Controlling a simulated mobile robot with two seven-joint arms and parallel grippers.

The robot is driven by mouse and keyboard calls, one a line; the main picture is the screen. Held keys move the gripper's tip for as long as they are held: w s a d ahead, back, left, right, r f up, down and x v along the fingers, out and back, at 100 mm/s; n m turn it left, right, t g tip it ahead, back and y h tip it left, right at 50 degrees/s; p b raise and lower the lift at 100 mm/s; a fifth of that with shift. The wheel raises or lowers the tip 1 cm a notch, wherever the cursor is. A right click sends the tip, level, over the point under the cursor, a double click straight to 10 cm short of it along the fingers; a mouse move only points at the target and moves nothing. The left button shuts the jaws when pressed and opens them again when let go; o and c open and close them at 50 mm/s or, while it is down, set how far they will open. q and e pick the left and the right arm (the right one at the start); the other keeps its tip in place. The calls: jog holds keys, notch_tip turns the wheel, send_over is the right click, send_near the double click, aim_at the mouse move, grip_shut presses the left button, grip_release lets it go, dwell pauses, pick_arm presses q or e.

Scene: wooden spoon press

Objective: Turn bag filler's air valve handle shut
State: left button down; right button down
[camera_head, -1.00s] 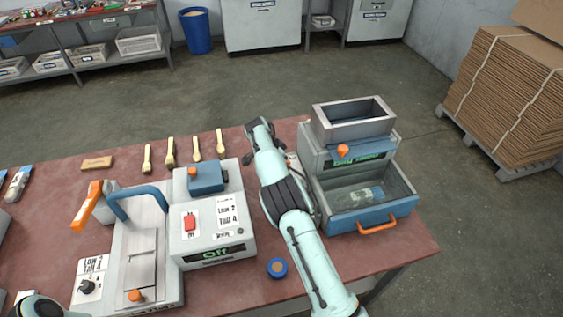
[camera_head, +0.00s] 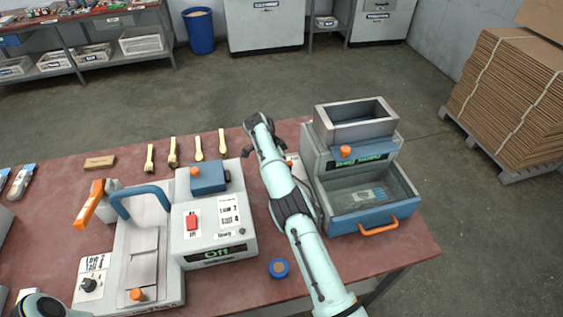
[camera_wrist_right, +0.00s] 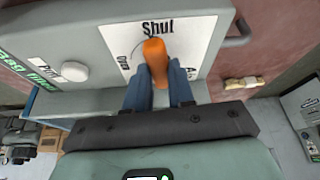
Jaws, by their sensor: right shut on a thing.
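The bag filler (camera_head: 340,160) is the grey machine with a hopper and a blue-fronted drawer, at the right of the table in the head view. In the right wrist view, its orange air valve handle (camera_wrist_right: 154,50) stands over a white dial plate (camera_wrist_right: 195,40) and points up towards the word "Shut". "Open" is printed to its left. My right gripper (camera_wrist_right: 160,78) is shut on the handle, with blue fingers on either side. My left gripper is not in view.
A white "Puff" button (camera_wrist_right: 75,71) is left of the dial. A sealing machine (camera_head: 210,225) with a blue lever stands left of my right arm. A blue roll (camera_head: 279,268) lies near the front edge. Several wooden spoons (camera_head: 174,152) lie at the back.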

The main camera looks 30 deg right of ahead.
dwell(0.4)
jog(key=c, duration=1)
grip_release()
jog(key=shift+o, duration=0.2)
